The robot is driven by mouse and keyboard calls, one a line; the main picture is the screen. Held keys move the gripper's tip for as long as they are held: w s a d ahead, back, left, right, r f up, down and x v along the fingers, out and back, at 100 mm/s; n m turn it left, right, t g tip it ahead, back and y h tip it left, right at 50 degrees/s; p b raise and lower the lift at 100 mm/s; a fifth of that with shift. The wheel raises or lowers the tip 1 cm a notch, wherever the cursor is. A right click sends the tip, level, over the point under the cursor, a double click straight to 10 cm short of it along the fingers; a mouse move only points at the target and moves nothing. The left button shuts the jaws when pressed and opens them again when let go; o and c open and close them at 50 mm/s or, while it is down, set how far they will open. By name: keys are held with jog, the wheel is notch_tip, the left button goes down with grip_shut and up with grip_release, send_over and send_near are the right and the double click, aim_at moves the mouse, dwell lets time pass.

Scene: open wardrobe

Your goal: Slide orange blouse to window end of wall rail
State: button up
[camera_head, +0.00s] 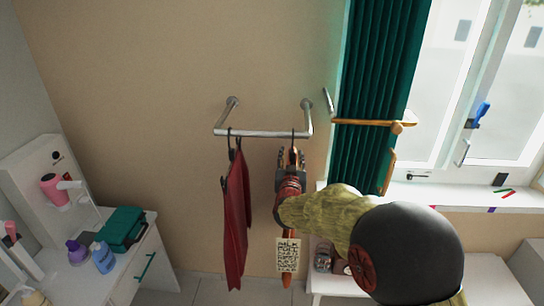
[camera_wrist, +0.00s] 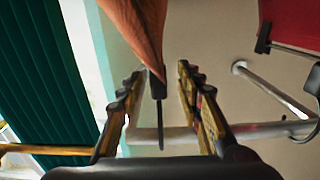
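The orange blouse (camera_head: 288,234) hangs near the right, window-side end of the wall rail (camera_head: 262,134). My arm covers most of it in the head view. In the wrist view, which looks upside down, the orange cloth (camera_wrist: 138,28) is at the top and its dark hanger hook (camera_wrist: 159,95) points down to the rail (camera_wrist: 160,134). My gripper (camera_head: 291,157) is just below the rail. In the wrist view its fingers (camera_wrist: 158,80) are apart, one on each side of the hook, with gaps visible. I see no clear contact with it.
A red garment (camera_head: 236,215) hangs left of the blouse, with bare rail between. A green curtain (camera_head: 374,70) and an orange-brown bar (camera_head: 362,122) are close on the right, beside the window. A white dresser (camera_head: 120,270) stands lower left.

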jog(key=shift+s, duration=0.15)
jog(key=s, duration=1.1)
jog(key=shift+s+a, duration=0.2)
jog(key=shift+s, duration=0.15)
jog(key=shift+s+d+r+g+y, duration=0.2)
jog(key=shift+r+g+y, duration=0.1)
jog(key=shift+r, duration=0.05)
jog(key=s+d+f+g+b, duration=0.1)
jog(key=s+d+g, duration=0.3)
jog(key=s, duration=0.8)
jog(key=s+d+f+g+b, duration=0.1)
jog(key=s+d+f+g, duration=0.2)
jog(key=s+d, duration=0.4)
jog(key=s+d+f+g+b, duration=0.1)
jog(key=s+d+g, duration=0.3)
jog(key=s, duration=1.5)
jog(key=shift+s+d+f+g, duration=0.25)
jog(key=shift+d+f+g, duration=0.15)
jog(key=shift+d+f, duration=0.3)
jog(key=shift+r, duration=0.15)
